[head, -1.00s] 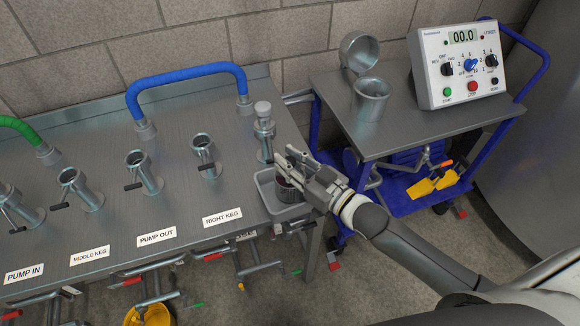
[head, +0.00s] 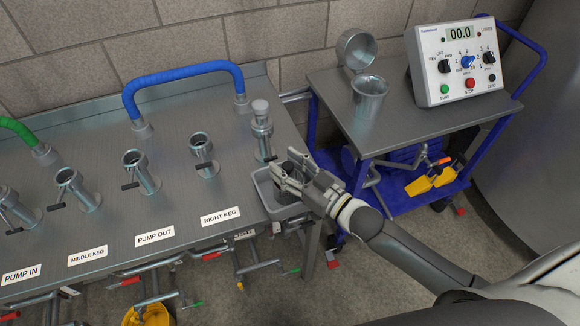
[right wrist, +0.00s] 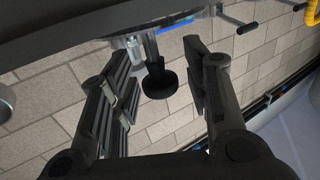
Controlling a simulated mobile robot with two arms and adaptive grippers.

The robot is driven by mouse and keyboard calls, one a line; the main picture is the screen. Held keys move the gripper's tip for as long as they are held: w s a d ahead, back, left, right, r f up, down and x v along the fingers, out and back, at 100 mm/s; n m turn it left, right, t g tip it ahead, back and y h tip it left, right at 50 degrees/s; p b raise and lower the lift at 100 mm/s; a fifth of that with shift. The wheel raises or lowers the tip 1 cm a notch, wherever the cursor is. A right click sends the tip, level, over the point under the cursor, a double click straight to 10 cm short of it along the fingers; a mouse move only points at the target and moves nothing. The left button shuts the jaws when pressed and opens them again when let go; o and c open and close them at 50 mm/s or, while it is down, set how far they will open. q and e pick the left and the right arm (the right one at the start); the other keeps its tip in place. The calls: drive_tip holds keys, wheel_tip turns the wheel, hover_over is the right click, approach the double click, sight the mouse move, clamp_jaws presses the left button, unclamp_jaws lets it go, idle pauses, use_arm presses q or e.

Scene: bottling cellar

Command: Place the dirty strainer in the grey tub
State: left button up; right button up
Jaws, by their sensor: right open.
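The grey tub (head: 264,194) sits at the right end of the steel bench. A small dark round thing (head: 287,195) shows in it, partly hidden by my right gripper; it looks like the strainer, but its dirt cannot be made out. My right gripper (head: 285,167) is over the tub with its fingers spread and nothing held. In the right wrist view the two fingers are well apart, with a black disc on a stem (right wrist: 157,82) beyond them; I cannot tell what it belongs to. My left gripper is not in view.
A sight-glass fitting (head: 262,130) stands on the bench just behind the tub. A blue hose (head: 185,77) arches over the bench. To the right, a blue trolley (head: 420,128) carries a metal pot (head: 369,100) and a control box (head: 464,62). Valve pipes run below the bench front.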

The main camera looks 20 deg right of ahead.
drive_tip(key=shift+r, duration=0.2)
drive_tip(key=shift+s+d+f, duration=0.15)
drive_tip(key=shift+s+d, duration=0.05)
drive_tip(key=shift+s, duration=0.1)
drive_tip(key=b+v, duration=0.1)
drive_tip(key=v, duration=1)
drive_tip(key=shift+s, duration=0.15)
